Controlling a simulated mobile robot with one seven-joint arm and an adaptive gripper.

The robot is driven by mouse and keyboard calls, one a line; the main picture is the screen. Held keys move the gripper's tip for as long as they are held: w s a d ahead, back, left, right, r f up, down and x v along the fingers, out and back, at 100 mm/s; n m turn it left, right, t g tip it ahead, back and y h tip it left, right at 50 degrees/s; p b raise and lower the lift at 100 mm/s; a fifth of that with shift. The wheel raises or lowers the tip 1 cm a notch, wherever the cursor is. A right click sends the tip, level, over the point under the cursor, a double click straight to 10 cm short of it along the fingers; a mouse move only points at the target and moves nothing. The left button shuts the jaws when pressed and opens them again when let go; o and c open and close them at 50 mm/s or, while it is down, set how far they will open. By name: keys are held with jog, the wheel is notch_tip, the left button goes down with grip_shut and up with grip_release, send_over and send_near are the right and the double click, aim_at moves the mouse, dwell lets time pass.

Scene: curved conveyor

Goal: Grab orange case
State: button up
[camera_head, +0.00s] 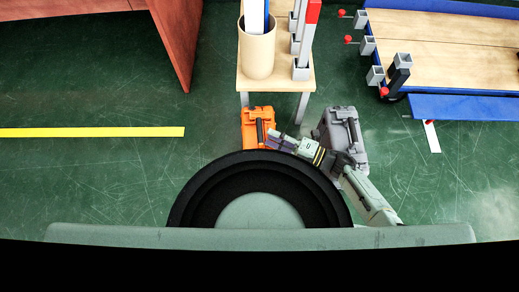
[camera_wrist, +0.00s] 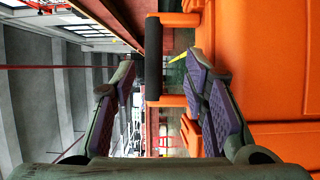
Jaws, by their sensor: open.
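The orange case (camera_head: 250,122) stands on the green floor in front of a small wooden table in the head view. It fills the right side of the wrist view (camera_wrist: 265,60). Its black handle (camera_wrist: 153,55), on orange mounts, shows between my finger tips in the picture. My gripper (camera_head: 270,140) is at the near side of the case, fingers apart and empty. In the wrist view my gripper (camera_wrist: 160,72) has one finger left of the handle and one toward the case body. I cannot tell whether the handle lies fully between the fingers in depth.
A grey case (camera_head: 342,130) stands to the right, close to my arm. The wooden table (camera_head: 275,88) behind holds a beige bin (camera_head: 257,55) and upright profiles. A blue-edged conveyor (camera_head: 440,40) is at the upper right. Green floor is free at the left.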

jog(key=x, duration=0.2)
jog(key=r+x, duration=0.1)
jog(key=x, duration=0.1)
jog(key=shift+a+p, duration=0.15)
jog(key=shift+p, duration=0.25)
jog(key=shift+w+a+f, duration=0.15)
jog(key=shift+w+a, duration=0.1)
jog(key=shift+a, duration=0.3)
jog(key=shift+c, duration=0.5)
grip_shut()
